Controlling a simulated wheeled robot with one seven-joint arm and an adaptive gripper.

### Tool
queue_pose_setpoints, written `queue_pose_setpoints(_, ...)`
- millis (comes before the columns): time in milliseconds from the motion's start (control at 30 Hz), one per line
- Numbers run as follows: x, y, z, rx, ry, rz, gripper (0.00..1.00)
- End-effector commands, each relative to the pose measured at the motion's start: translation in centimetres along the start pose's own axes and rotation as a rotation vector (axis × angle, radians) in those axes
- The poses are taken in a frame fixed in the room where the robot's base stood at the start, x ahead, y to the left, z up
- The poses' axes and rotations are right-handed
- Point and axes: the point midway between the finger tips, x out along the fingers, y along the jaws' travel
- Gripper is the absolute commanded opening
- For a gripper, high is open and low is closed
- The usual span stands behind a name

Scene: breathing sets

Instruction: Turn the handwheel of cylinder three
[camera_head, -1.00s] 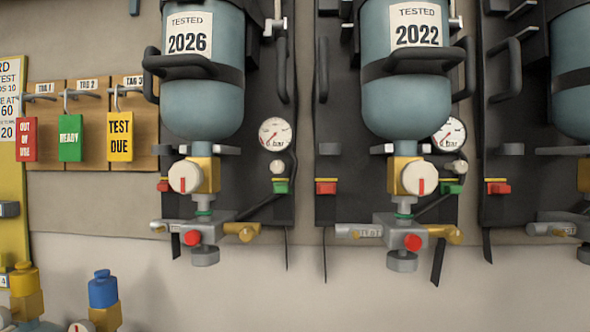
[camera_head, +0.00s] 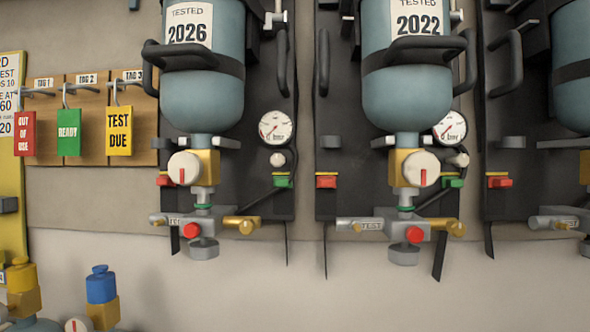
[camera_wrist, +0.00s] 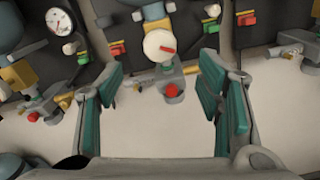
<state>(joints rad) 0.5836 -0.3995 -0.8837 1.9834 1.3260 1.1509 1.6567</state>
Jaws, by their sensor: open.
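Several cylinder sets hang on the wall, each with a round handwheel. In the head view, a white handwheel with a red mark (camera_head: 183,169) sits under the left cylinder tagged 2026 (camera_head: 202,95). Another handwheel (camera_head: 422,169) sits under the cylinder tagged 2022 (camera_head: 408,98). Both red marks point down. A third cylinder (camera_head: 577,95) is cut off at the right edge. I cannot read which is number three. In the wrist view, my gripper (camera_wrist: 160,83) is open and empty. A white handwheel (camera_wrist: 157,45) shows beyond and above its fingertips, apart from them. The head view does not show my gripper.
Tag hooks with red, green and yellow tags (camera_head: 119,130) hang at the left. Cylinders with yellow (camera_head: 20,278) and blue (camera_head: 101,287) caps stand at the lower left. Valve outlets with red buttons (camera_head: 190,230) stick out below the handwheels. The lower wall is bare.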

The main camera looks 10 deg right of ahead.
Motion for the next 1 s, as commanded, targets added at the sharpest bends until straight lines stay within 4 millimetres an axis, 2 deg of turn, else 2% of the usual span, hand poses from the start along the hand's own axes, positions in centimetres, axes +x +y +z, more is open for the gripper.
queue_pose_setpoints(100,2.6,0.0,-0.3,0.000,0.003,0.001,0.60)
queue_pose_setpoints(300,6.4,0.0,-0.2,-0.001,0.003,0.002,0.60)
queue_pose_setpoints(500,9.1,0.0,-0.1,-0.001,0.001,0.001,0.60)
queue_pose_setpoints(700,10.1,0.0,-0.1,-0.001,0.001,-0.001,0.60)
queue_pose_setpoints(967,10.2,0.0,0.0,-0.001,0.000,0.000,0.60)
queue_pose_setpoints(1000,10.2,0.0,0.0,-0.001,0.000,0.000,0.53)
